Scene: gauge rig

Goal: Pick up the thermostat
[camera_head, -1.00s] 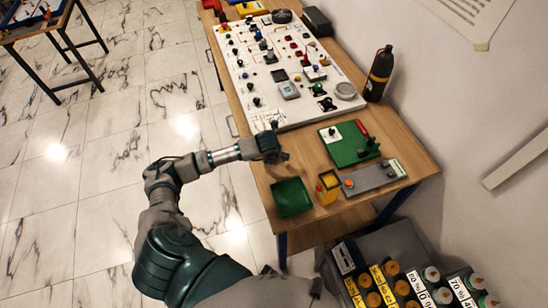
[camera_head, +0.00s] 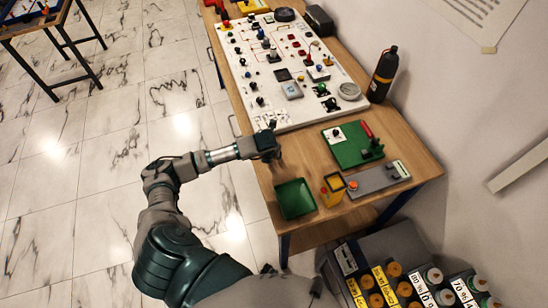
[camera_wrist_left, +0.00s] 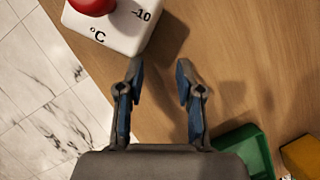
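A white box with a red knob and the marks "°C" and "-10", which looks like the thermostat (camera_wrist_left: 118,27), is partly visible at the upper left in the left wrist view. Its top is cut off by the frame. I cannot make it out in the head view. My left gripper (camera_wrist_left: 160,75) is open with nothing between its fingers. Its fingertips are apart from the box, below and to its right in the picture. In the head view my left gripper (camera_head: 275,153) is over the table near the white board's near end. My right gripper is not in view.
The wooden table (camera_head: 410,148) carries a white board (camera_head: 290,110) with many small parts. A green tray (camera_head: 294,198), a yellow box (camera_head: 334,188), a grey panel (camera_head: 376,180) and a green board (camera_head: 352,146) lie nearby. A black bottle (camera_head: 383,75) stands at the right.

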